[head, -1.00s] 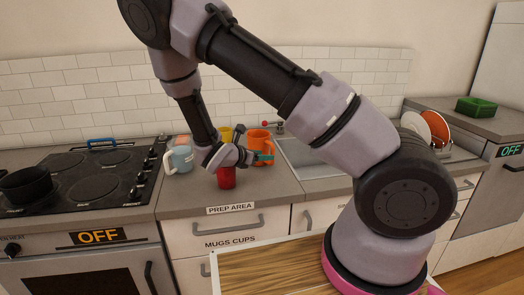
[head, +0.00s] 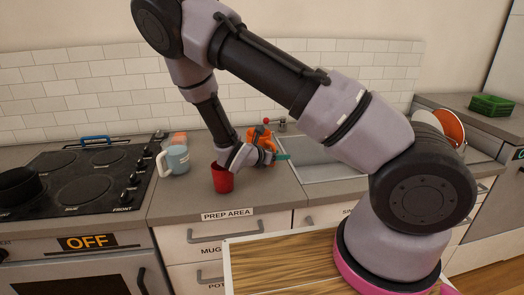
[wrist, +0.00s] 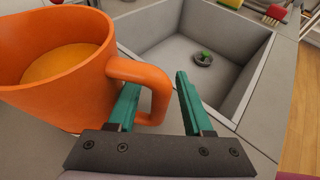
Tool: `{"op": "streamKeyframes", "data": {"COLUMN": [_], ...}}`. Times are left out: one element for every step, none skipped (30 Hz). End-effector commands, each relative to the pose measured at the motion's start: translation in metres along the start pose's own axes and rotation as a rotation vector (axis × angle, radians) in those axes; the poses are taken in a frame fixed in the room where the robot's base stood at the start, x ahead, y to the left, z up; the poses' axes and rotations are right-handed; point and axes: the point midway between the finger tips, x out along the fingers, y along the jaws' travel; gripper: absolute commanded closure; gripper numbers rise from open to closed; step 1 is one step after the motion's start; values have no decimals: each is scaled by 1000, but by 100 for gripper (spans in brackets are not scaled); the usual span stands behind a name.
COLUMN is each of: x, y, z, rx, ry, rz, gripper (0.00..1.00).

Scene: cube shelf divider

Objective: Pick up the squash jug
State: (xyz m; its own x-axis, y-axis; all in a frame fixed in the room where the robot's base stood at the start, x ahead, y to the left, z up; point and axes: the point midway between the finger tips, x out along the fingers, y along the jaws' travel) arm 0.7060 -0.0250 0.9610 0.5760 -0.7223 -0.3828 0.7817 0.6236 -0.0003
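The squash jug, an orange jug (wrist: 55,85) holding orange liquid, fills the left of the wrist view. In the head view the jug (head: 259,134) stands on the counter, partly hidden behind my arm's end. My gripper (wrist: 159,79) is open, with green fingers either side of the outer part of the jug's handle (wrist: 160,95). The left finger shows through the handle loop and the right finger is outside it, with a gap to the handle. In the head view my gripper (head: 281,157) is at the jug's near right side.
A red cup (head: 222,181) stands close to the left of my wrist. A light blue mug (head: 177,158) is further left, near the stove (head: 85,180). A sink (wrist: 203,65) with a green-topped drain lies right of the jug.

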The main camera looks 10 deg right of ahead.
Motion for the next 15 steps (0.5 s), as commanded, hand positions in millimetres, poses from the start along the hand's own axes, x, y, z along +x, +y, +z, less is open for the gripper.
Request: {"op": "streamKeyframes", "data": {"x": [0,0,0,0,0,0,0,0,0,0,0,0,0,0,0], "y": [0,0,0,0,0,0,0,0,0,0,0,0,0,0,0], "z": [0,0,0,0,0,0,0,0,0,0,0,0,0,0,0], "rx": [0,0,1,1,1,1,1,1,1,1,1,1,1,1,1], "ry": [0,0,0,0,0,0,0,0,0,0,0,0,0,0,0], "rz": [0,0,0,-1,-1,-1,-1,-1,-1,-1,-1,-1,-1,-1,-1], "gripper": [72,84,99,100,100,100,100,100,100,100,100,100,100,100,100]}}
